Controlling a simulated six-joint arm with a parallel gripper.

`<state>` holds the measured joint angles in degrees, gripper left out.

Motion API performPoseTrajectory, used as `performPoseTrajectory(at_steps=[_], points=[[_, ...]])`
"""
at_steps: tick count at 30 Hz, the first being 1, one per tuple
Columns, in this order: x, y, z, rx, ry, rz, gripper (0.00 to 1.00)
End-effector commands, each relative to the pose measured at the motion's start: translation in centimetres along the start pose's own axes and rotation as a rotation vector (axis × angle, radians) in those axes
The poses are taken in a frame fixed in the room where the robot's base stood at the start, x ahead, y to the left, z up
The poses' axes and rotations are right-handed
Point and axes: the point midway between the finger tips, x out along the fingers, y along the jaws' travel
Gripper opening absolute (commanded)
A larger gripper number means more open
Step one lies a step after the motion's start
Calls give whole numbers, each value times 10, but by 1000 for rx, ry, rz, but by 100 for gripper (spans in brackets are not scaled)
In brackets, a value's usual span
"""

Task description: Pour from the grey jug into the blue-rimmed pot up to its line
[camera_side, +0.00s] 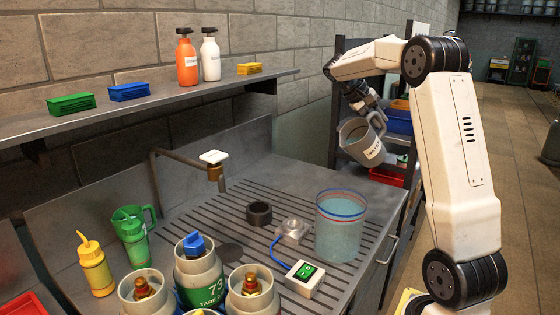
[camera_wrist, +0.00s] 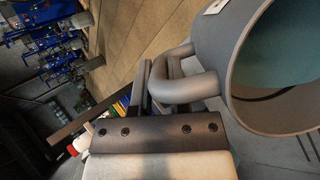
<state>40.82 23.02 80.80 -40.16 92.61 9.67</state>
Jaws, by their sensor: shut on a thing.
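The grey jug (camera_side: 358,143) with a white label hangs tilted in the air, above and a little right of the blue-rimmed pot (camera_side: 340,238). My gripper (camera_side: 372,113) is shut on the jug's handle. In the wrist view, my gripper's fingers (camera_wrist: 152,85) close around the grey handle (camera_wrist: 190,86), and the jug (camera_wrist: 222,45) shows teal liquid inside. The pot is clear, stands upright on the ribbed drainer and holds pale blue liquid. A red line runs just below its blue rim; the liquid's surface seems near that line. No stream shows between jug and pot.
A small switch box (camera_side: 303,278) with a green display and a blue cable stands left of the pot. A dark ring (camera_side: 259,213) and a tap (camera_side: 214,165) are further left. Gas cylinders (camera_side: 199,275) crowd the front. A shelf (camera_side: 150,105) holds bottles and small boxes.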

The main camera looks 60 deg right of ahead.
Motion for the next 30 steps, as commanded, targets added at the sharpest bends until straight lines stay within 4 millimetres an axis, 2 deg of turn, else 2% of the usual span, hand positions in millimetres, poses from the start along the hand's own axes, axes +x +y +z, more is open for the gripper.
performPoseTrajectory(at_steps=[30], points=[[-5, 0, 2, 28, 15, 64, 0]])
